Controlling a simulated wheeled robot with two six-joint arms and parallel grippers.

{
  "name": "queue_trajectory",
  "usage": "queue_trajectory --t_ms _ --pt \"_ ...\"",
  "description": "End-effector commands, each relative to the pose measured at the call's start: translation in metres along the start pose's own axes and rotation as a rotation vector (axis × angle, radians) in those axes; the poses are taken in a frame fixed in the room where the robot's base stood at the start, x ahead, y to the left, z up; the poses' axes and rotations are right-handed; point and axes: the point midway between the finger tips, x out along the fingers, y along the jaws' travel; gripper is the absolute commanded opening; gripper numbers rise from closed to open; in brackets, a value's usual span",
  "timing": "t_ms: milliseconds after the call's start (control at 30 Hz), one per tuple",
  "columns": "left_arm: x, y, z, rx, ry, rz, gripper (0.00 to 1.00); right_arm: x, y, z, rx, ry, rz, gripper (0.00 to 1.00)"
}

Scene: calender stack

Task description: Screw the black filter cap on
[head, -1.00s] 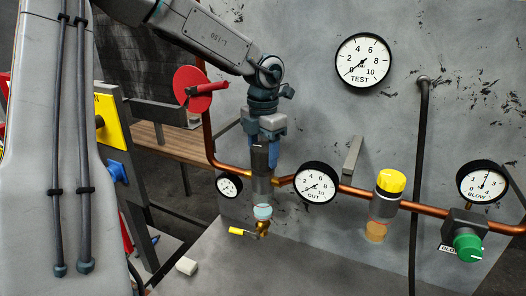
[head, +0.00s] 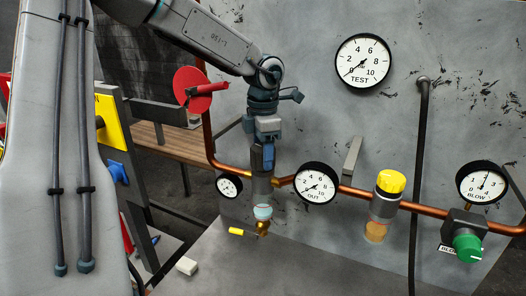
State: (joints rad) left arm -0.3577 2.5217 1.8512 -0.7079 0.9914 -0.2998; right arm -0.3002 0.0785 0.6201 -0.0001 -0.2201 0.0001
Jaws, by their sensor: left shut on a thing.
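My left gripper (head: 262,159) reaches down from above in the head view and is shut at the top of the grey filter body (head: 262,185) on the copper pipe. A dark finger with a blue patch faces the camera. It hides nearly all of the black filter cap between the fingers, so the cap's thread and seating cannot be made out. The filter's pale bowl (head: 263,212) hangs below the body, with a brass drain and yellow lever (head: 237,232) under it. My right gripper is not in view.
The copper pipe (head: 345,189) runs right past the OUT gauge (head: 316,184) to a yellow-capped unit (head: 390,182) and a green knob (head: 467,248). A small gauge (head: 229,186) and a red disc (head: 200,90) are close left of the gripper. The grey wall stands behind.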

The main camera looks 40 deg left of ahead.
Motion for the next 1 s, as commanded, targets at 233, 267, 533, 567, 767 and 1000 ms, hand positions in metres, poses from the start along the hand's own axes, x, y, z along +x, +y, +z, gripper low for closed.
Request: queue_trajectory --t_ms 233,267,533,567,767,1000 --pt "-0.0014 0.0008 0.0004 0.031 -0.002 0.003 0.32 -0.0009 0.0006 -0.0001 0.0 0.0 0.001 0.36" --pt "-0.0016 0.0008 0.0004 0.054 -0.002 0.003 0.32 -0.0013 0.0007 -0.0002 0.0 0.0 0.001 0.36" --pt "-0.0014 0.001 0.0005 0.19 -0.002 0.003 0.32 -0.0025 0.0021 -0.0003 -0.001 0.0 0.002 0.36" --pt "-0.0014 0.001 0.0005 0.189 -0.002 0.004 0.32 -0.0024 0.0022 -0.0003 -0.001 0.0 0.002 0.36" --pt "-0.0018 0.001 0.0005 0.213 -0.002 0.004 0.32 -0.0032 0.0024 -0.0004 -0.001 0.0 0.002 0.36" --pt "-0.0019 0.0012 0.0006 0.376 -0.003 0.005 0.32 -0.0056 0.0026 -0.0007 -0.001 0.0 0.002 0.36"
